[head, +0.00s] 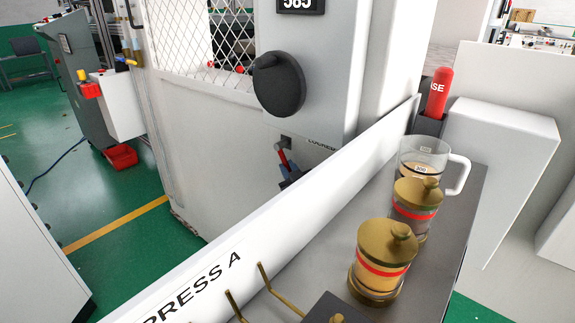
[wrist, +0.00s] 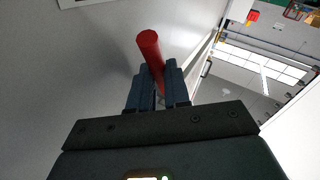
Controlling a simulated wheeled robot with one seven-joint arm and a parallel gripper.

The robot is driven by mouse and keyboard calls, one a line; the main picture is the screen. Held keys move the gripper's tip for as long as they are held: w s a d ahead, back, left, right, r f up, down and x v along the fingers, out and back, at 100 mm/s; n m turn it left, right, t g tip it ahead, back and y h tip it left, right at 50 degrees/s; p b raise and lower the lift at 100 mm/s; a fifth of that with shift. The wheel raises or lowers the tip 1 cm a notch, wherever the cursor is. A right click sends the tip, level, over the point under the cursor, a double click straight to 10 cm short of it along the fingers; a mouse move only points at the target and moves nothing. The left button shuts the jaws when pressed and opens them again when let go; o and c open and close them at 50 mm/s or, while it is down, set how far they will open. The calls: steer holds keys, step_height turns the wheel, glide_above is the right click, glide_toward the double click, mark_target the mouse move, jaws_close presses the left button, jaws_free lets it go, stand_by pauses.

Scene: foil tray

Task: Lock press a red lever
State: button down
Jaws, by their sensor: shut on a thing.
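The red lever (head: 281,152) sticks out from a small dark slot in the pale cabinet panel, below the black knob. It also shows in the wrist view as a red rod (wrist: 150,47) running between the fingers and past their tips. My gripper (head: 284,168) is shut on the lever, with one blue-grey finger on each side. In the wrist view my gripper (wrist: 158,70) points along the panel. The lower part of the gripper is hidden behind the white board in the head view.
A white board (head: 300,210) marked PRESS A stands before the gripper. A large black knob (head: 278,84) juts out above the lever. Green floor is open at left.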

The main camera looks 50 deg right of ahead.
steer(key=shift+r, duration=0.15)
steer(key=c, duration=1.4)
jaws_free()
steer(key=shift+b+v, duration=1.8)
steer(key=shift+v, duration=2.1)
steer(key=shift+o, duration=0.2)
